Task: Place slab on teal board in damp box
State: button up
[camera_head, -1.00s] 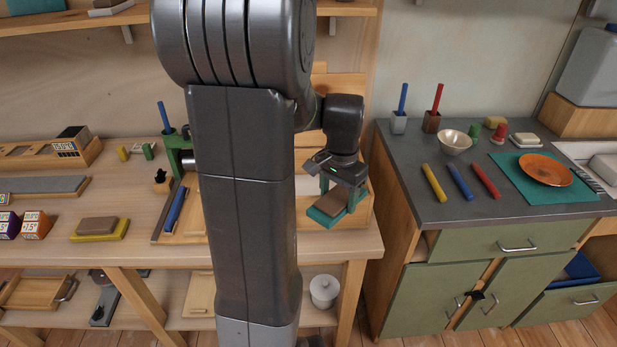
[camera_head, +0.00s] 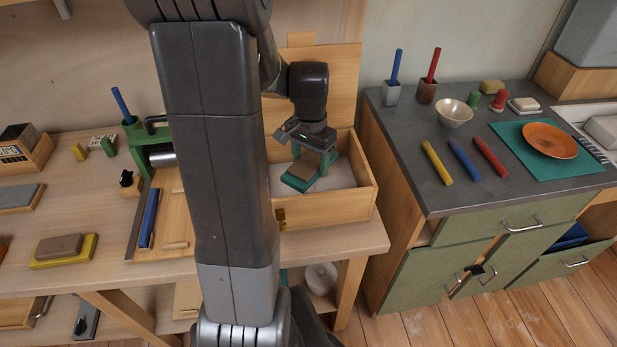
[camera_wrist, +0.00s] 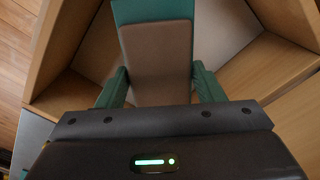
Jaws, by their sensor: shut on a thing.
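The board and slab are within the box's opening in the head view. I cannot tell whether the board touches the floor.
A second slab on a yellow board (camera_head: 63,250) lies on the bench at left. A green roller press (camera_head: 150,150) stands left of my arm. The grey counter (camera_head: 400,130) at right holds a bowl (camera_head: 454,113), colored sticks and an orange plate (camera_head: 550,141).

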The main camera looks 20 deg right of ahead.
aim_at(310, 161)
jog(key=shift+f, duration=3.05)
jog(key=shift+f, duration=0.15)
jog(key=o, duration=1.3)
jog(key=shift+c, duration=0.2)
notch_tip(310, 161, up, 12)
jog(key=shift+r, duration=0.15)
